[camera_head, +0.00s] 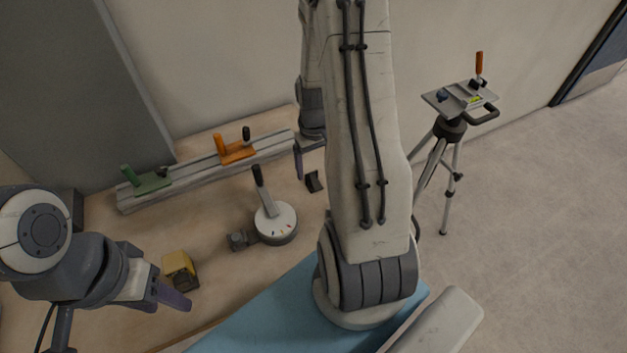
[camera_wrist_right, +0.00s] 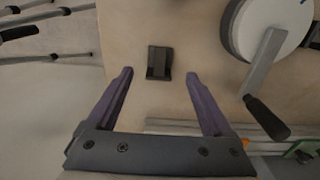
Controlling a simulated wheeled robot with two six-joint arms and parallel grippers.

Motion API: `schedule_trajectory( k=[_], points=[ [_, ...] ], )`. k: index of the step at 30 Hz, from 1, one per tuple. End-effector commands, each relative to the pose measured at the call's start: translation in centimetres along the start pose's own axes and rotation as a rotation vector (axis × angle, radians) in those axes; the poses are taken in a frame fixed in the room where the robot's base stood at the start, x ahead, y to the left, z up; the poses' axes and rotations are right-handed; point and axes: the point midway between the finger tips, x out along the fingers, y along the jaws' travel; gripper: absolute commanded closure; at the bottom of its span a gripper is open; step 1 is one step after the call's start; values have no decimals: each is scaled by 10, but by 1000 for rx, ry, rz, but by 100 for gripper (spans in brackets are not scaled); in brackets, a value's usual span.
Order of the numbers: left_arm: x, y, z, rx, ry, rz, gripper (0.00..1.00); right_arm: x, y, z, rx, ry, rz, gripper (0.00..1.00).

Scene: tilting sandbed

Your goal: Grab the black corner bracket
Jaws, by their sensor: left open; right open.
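My right gripper (camera_wrist_right: 160,78) is open and empty. In the head view the right gripper (camera_head: 303,165) is partly hidden behind my right arm. My left gripper (camera_head: 172,290) is at the lower left, beside a yellow block, with nothing seen between its fingers.
A white round dial with a lever (camera_head: 275,222) stands left of the bracket. A rail (camera_head: 200,172) with green and orange clamps runs along the back. A yellow block (camera_head: 180,270) sits at front left. A tripod (camera_head: 450,130) stands beyond the table's right side.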

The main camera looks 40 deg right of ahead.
Motion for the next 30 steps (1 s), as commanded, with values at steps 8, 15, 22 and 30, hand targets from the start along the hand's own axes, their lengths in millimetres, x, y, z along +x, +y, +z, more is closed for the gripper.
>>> schedule_trajectory(
  k=[8,15,22,30],
  points=[
    [-7,0,0,0,0,0,50,28,0,-3,0,-4,-1,15],
    [-8,1,0,0,0,0,50,53,1,-5,0,-1,0,15],
    [-8,1,0,0,0,0,50,54,1,-5,0,1,0,15],
    [-8,1,0,0,0,0,50,54,1,-5,0,1,0,100]
  ],
)
